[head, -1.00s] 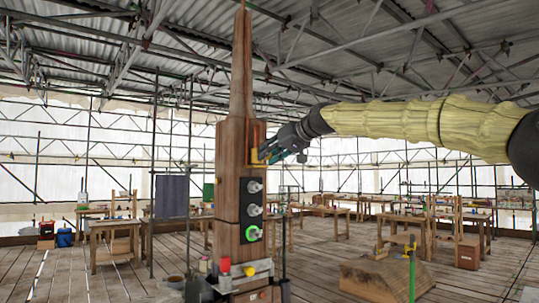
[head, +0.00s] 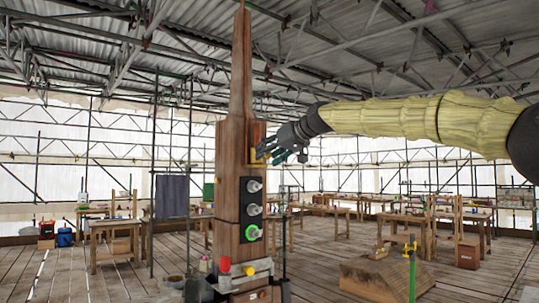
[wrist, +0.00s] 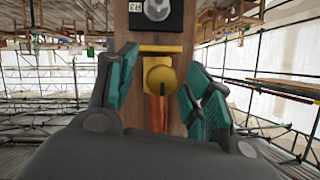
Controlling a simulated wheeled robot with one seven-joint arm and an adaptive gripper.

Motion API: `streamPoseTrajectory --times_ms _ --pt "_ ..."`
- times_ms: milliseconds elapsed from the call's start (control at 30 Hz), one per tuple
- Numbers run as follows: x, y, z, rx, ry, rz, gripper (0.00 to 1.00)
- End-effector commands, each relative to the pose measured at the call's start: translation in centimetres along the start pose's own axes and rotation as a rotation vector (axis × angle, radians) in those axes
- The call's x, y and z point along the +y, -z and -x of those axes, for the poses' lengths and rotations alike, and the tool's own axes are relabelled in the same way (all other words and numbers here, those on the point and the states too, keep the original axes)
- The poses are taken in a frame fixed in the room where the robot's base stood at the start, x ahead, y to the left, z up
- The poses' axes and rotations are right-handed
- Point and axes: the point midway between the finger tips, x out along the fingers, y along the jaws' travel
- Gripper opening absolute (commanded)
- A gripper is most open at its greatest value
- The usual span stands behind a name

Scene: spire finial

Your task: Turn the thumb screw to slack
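A wooden spire post (head: 231,170) stands upright at the centre of the head view. A yellow bracket (wrist: 160,52) on its side carries a round, dull-yellow knob (wrist: 160,78), which looks like the thumb screw; in the head view the yellow part (head: 257,152) is small and partly hidden by my gripper. My gripper (head: 275,150) is at the post's right side. In the wrist view its teal-padded fingers (wrist: 160,72) are spread on either side of the knob, with gaps showing. I cannot tell the screw's turn position.
Red and yellow caps (head: 225,264) sit near the base. Workbenches (head: 115,240) stand behind, and a wooden block (head: 385,280) lies front right.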

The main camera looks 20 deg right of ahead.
Motion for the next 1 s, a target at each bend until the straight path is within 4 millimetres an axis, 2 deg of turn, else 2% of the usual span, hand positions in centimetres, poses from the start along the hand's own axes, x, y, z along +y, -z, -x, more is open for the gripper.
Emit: streamPoseTrajectory --times_ms 233,367,800,1000 --pt "-0.1 0.1 0.3 0.002 0.001 0.000 0.51" --pt "-0.1 0.2 1.4 0.003 0.001 0.001 0.51" --pt "0.1 0.1 8.4 0.003 0.000 0.000 0.51" --pt "0.1 0.0 10.8 0.001 0.000 0.000 0.51"
